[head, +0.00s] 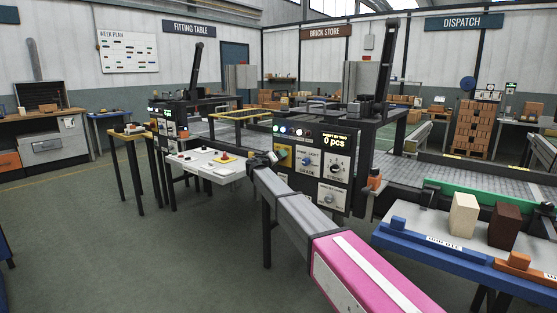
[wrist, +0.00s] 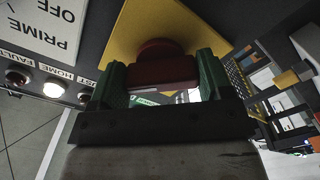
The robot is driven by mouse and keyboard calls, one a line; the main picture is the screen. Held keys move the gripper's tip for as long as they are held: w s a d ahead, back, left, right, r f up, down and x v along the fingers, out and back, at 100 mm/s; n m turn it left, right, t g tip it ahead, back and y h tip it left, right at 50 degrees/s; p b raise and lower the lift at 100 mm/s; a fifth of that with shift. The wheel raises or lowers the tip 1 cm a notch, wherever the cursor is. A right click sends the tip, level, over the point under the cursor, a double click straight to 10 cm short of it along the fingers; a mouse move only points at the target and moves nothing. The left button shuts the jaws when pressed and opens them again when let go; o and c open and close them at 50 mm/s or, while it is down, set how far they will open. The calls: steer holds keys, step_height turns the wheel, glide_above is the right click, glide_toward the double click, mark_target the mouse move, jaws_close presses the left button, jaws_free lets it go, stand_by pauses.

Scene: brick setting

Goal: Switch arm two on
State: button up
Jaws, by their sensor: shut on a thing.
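A dark control panel (head: 318,180) stands mid-scene in the head view, with a lit display reading 0 pcs. On its left side is a yellow plate (head: 286,152), seen large in the wrist view (wrist: 135,30). My gripper (wrist: 162,78) has its green fingers on either side of a dark red mushroom-shaped button (wrist: 160,68) on that plate, shut on it. In the head view my gripper (head: 272,158) hides the button. A black rotary knob (head: 338,169) sits to the right on a white label. The wrist view shows a label with OFF and PRIME (wrist: 48,22).
A grade knob (head: 306,162) and another dial (head: 330,198) are on the same panel. Indicator lamps (wrist: 54,89) line its edge. A white console (head: 205,162) stands to the left. A blue-edged table (head: 450,255) with sample bricks is at right. Floor at left is clear.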

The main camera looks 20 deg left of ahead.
stand_by(0.4)
steer(key=o, duration=0.9)
steer(key=v, duration=1.1)
steer(key=shift+f, duration=0.1)
